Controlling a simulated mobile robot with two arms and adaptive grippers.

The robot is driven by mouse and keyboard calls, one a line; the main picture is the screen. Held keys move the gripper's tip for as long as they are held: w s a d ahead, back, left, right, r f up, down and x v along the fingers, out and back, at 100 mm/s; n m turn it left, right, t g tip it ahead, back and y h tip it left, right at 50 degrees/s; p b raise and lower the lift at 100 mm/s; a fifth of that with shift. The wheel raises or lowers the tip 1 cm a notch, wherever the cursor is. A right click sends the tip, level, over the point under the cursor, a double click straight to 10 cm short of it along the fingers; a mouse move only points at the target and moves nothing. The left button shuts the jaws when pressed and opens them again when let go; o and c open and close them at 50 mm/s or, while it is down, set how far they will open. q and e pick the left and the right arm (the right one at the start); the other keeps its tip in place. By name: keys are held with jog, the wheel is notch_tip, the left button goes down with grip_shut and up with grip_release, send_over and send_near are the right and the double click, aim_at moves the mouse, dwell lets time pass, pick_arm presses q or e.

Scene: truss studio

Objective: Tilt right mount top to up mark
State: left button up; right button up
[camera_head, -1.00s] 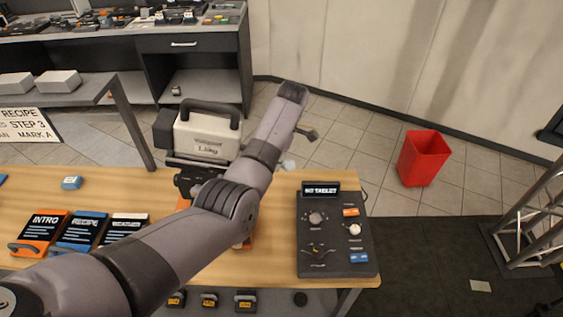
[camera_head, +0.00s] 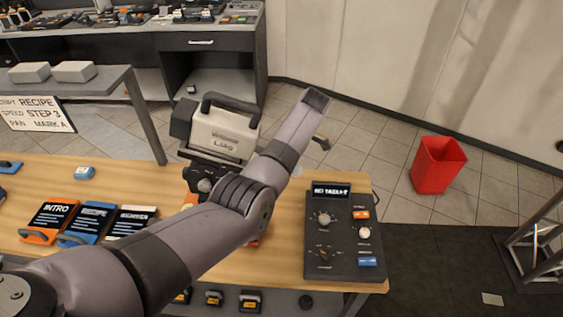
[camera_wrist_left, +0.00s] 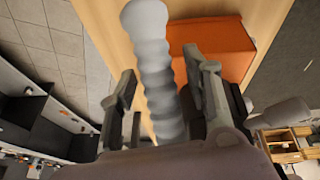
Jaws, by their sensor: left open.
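The mount (camera_head: 205,183) stands on the wooden table and carries a white block with a black handle (camera_head: 224,133), its label reading a weight in kg. An orange base (camera_head: 252,242) shows partly below it, and also in the left wrist view (camera_wrist_left: 215,45). My left arm crosses in front of the mount and hides much of it. My left gripper (camera_wrist_left: 160,85) is open, with its two fingers on either side of a grey ribbed handle (camera_wrist_left: 155,65). I cannot tell whether they touch it. In the head view the gripper is mostly hidden by the arm. No up mark is readable.
A dark control panel (camera_head: 343,262) with knobs lies right of the mount. Several labelled cards (camera_head: 88,220) lie on the table's left. A red bin (camera_head: 438,166) stands on the floor, and a metal truss (camera_head: 535,245) at far right.

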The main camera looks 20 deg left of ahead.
pick_arm(q)
jog(key=shift+r, duration=0.1)
jog(key=v, duration=1.2)
pick_arm(e)
jog(key=shift+d, duration=0.1)
